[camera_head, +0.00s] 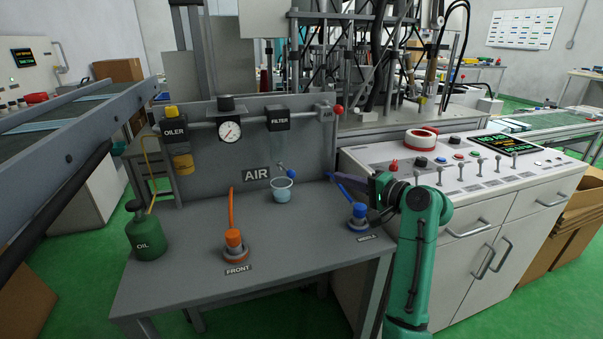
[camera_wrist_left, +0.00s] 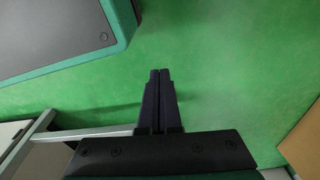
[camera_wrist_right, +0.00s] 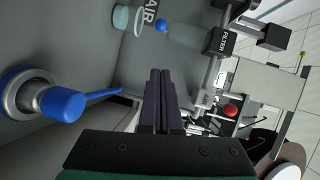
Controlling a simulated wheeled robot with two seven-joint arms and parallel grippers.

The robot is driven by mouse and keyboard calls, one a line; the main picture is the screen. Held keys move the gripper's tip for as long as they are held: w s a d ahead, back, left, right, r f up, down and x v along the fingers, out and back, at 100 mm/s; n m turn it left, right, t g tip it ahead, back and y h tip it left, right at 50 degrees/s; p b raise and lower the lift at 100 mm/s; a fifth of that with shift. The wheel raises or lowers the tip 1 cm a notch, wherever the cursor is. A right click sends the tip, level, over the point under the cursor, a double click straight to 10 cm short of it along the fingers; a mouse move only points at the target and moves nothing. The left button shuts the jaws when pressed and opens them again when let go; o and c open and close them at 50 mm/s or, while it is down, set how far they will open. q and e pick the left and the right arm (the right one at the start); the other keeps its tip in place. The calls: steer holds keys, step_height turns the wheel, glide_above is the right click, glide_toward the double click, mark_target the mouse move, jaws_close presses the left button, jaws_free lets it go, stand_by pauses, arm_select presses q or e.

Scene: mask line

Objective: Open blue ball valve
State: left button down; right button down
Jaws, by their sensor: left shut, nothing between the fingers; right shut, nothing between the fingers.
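The blue valve (camera_head: 357,212) stands on the grey table near its right edge, by the MIDDLE label. My left gripper (camera_wrist_left: 160,72) is shut and empty above green floor, outside the head view.
An orange valve (camera_head: 235,242) stands at the table's front. A cup (camera_head: 282,190) and a green oil can (camera_head: 147,235) are on the table. The upright AIR panel (camera_head: 195,160) carries a gauge and filter. A white control cabinet (camera_head: 480,195) borders the table at right.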

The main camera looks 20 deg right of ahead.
glide_toward(287, 170)
steer(key=w+d, duration=0.2)
steer(key=d, duration=0.2)
arm_select(q)
steer(key=shift+w+d+r+b, duration=0.3)
steer(key=shift+w+r+b, duration=0.05)
steer(key=shift+w+r, duration=0.35)
arm_select(e)
steer(key=a, duration=0.1)
steer(key=w+a, duration=0.1)
steer(key=w+a+f, duration=0.1)
steer(key=a, duration=0.1)
arm_select(q)
steer(key=shift+r, duration=0.15)
